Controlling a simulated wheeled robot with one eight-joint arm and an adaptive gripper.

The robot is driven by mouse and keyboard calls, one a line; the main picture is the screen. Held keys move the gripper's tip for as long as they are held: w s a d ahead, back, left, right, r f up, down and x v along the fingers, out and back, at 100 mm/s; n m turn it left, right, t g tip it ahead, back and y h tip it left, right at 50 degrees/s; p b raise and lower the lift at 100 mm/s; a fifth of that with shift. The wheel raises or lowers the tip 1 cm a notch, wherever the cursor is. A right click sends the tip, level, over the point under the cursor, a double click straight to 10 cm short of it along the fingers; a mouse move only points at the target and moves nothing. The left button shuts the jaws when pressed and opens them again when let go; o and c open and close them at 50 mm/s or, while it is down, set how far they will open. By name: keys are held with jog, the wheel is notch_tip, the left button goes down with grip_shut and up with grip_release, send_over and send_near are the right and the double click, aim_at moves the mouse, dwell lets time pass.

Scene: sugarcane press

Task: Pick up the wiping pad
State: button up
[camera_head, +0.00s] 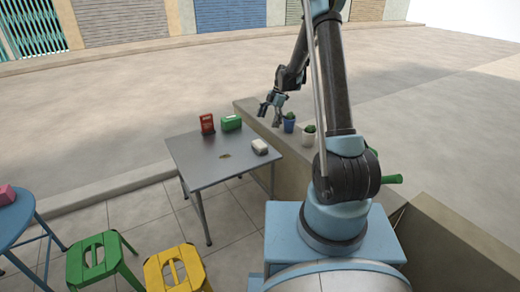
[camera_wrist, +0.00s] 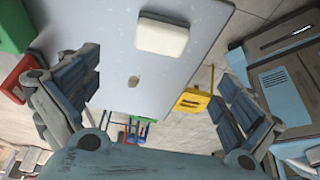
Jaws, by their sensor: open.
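A pale cream block with rounded edges, which looks like the wiping pad (camera_head: 260,146), lies on the right side of the grey metal table (camera_head: 205,172). In the wrist view the pad (camera_wrist: 161,37) shows whole at the top middle, beyond the fingertips. My gripper (camera_head: 270,110) hangs in the air past the table's far right corner, apart from the pad. In the wrist view my gripper (camera_wrist: 155,95) has its two fingers wide apart with nothing between them.
A red holder (camera_head: 207,124) and a green box (camera_head: 231,123) stand at the table's back edge. Small potted plants (camera_head: 289,122) stand on the low wall (camera_head: 250,108) beside it. Green (camera_head: 97,260) and yellow (camera_head: 172,268) stools stand in front. The tabletop around the pad is mostly clear.

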aim_at(260, 143)
jog(key=x, duration=0.8)
jog(key=shift+f, duration=0.15)
jog(key=shift+x, duration=2.7)
jog(key=shift+w+d+f, duration=0.1)
jog(key=shift+w+d, duration=0.05)
jog(key=shift+w, duration=0.05)
jog(key=shift+c, duration=0.6)
jog(key=c, duration=1.1)
notch_tip(260, 143, up, 10)
jog(key=shift+r, duration=0.1)
